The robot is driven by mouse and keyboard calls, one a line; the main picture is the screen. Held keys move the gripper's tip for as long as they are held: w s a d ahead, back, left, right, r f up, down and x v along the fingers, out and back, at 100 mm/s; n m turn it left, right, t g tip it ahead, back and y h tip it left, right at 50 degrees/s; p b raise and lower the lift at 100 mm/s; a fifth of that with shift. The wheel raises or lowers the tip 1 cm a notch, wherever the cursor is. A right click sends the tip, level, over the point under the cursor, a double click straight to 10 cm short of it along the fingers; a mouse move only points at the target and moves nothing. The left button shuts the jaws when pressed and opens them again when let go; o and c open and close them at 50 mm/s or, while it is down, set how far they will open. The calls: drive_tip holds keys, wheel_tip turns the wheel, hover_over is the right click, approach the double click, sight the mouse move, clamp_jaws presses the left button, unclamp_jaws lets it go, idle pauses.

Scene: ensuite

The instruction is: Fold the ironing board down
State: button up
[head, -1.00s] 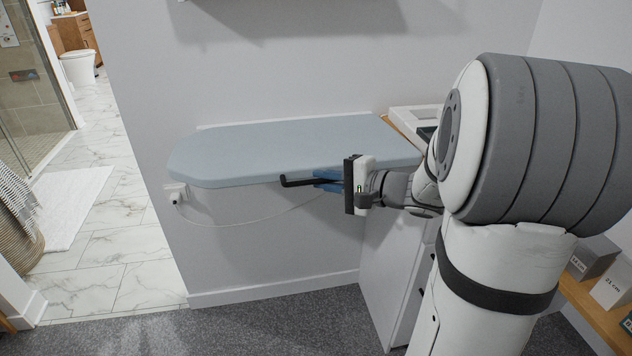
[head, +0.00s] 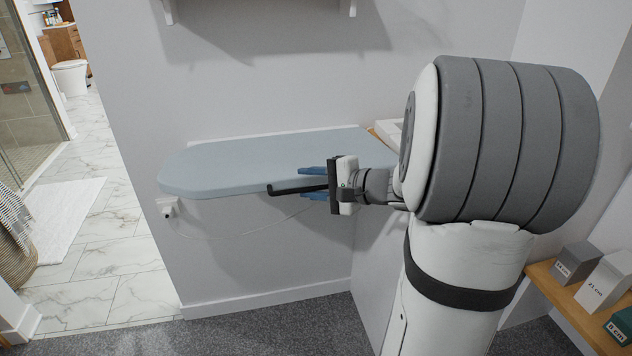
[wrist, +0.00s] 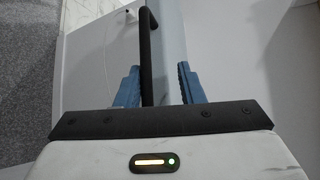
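The pale blue ironing board (head: 240,165) stands out level from the wall. A black bar handle (head: 285,190) with a bent end runs along its front edge. My gripper (head: 302,183) is open at that edge, with one blue finger above the bar and one below. In the wrist view the handle (wrist: 146,50) passes between the fingers (wrist: 158,78), close to the left one, with a gap to the right one. The board's edge (wrist: 170,35) shows behind it. I cannot tell whether a finger touches the bar.
A white wall socket (head: 167,207) with a thin cable is below the board's left end. A white cabinet stands at its right end, mostly behind my arm. A wooden shelf with labelled boxes (head: 577,262) is at the lower right. Carpet in front is clear.

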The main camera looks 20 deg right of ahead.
drive_tip(key=shift+r, duration=0.1)
drive_tip(key=v, duration=0.7)
drive_tip(key=shift+s+d, duration=0.25)
drive_tip(key=shift+s, duration=0.05)
drive_tip(key=shift+a, duration=0.1)
